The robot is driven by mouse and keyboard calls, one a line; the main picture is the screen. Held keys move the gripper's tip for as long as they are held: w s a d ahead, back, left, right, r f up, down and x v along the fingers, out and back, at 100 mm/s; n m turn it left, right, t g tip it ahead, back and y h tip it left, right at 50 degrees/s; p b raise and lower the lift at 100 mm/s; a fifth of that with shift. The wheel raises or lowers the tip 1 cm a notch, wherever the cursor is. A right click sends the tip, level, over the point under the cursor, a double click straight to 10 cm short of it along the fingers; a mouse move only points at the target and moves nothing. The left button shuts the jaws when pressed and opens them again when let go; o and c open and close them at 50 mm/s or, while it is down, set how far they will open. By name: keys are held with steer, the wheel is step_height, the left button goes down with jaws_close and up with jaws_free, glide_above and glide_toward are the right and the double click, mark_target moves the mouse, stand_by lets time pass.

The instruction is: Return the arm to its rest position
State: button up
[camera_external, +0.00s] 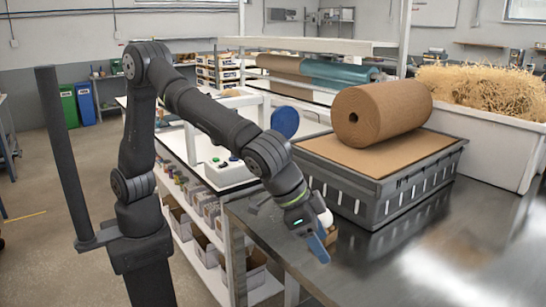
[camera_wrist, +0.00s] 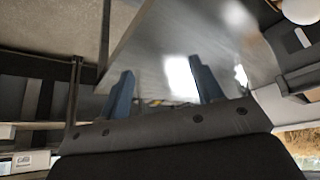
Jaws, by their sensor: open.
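My gripper (camera_external: 318,248) hangs at the end of my bent arm, low over the near left part of the metal table (camera_external: 420,260). In the external view it points down, and its blue fingers show near the table's left edge. In the wrist view the two blue fingers of my gripper (camera_wrist: 160,88) stand well apart with nothing between them. The shiny table top (camera_wrist: 200,40) lies beyond them. I cannot tell the exact gap between the fingertips and the table.
A dark grey crate (camera_external: 405,185) with a brown paper roll (camera_external: 382,110) on top stands just right of my gripper. A white bin of straw-like filling (camera_external: 480,130) is further right. A shelf unit (camera_external: 190,235) stands left of the table. The table's front right is clear.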

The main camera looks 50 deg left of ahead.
steer(key=shift+m, duration=0.5)
steer(key=w+d+f, duration=0.1)
steer(key=w+f, duration=0.1)
steer(key=w, duration=0.1)
steer(key=w+d+f, duration=0.1)
steer(key=w+f, duration=0.2)
steer(key=w+d+f, duration=0.2)
steer(key=w+f, duration=0.1)
steer(key=shift+w+d+f, duration=0.1)
steer(key=shift+f, duration=0.05)
steer(key=shift+w+f, duration=0.35)
steer(key=shift+f, duration=0.1)
steer(key=shift+s+r, duration=0.1)
steer(key=shift+r, duration=0.05)
steer(key=shift+s+r, duration=0.2)
steer(key=s+r, duration=0.7)
steer(key=s, duration=0.4)
steer(key=w+a+r+n, duration=0.1)
steer(key=w+a+r, duration=0.1)
steer(key=a, duration=0.4)
steer(key=shift+w+n, duration=0.3)
